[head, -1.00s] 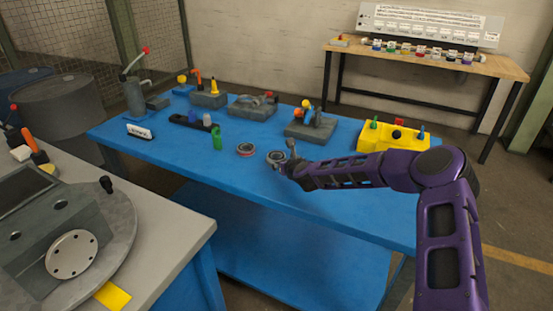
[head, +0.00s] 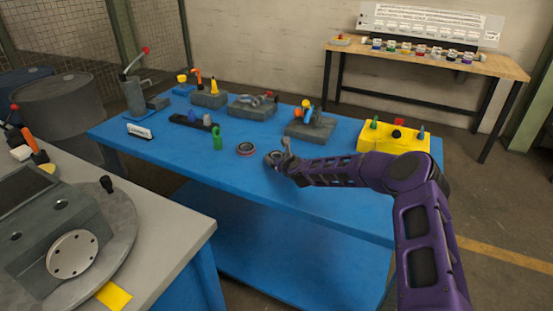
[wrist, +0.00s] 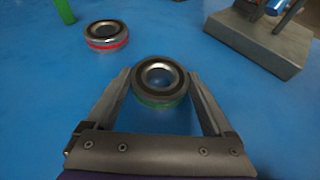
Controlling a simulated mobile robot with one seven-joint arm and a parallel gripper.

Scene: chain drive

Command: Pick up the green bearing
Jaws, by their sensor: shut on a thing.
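The green bearing (wrist: 160,82) is a dark ring with a silver inner race and a green band on its side. In the wrist view it sits between the two fingertips of my gripper (wrist: 160,88), which touch it on both sides; the gripper is shut on it. It appears upright, at or very near the blue table surface; I cannot tell whether it is lifted. In the head view my gripper (head: 278,160) is low over the front part of the table and hides most of the bearing.
A red-banded bearing (wrist: 106,35) lies to the left, apart from my gripper, also in the head view (head: 246,149). A green cylinder (head: 217,138) stands further left. Grey fixture blocks (head: 310,126) and a yellow block (head: 393,138) stand behind and right. The blue table (head: 190,158) is clear in front.

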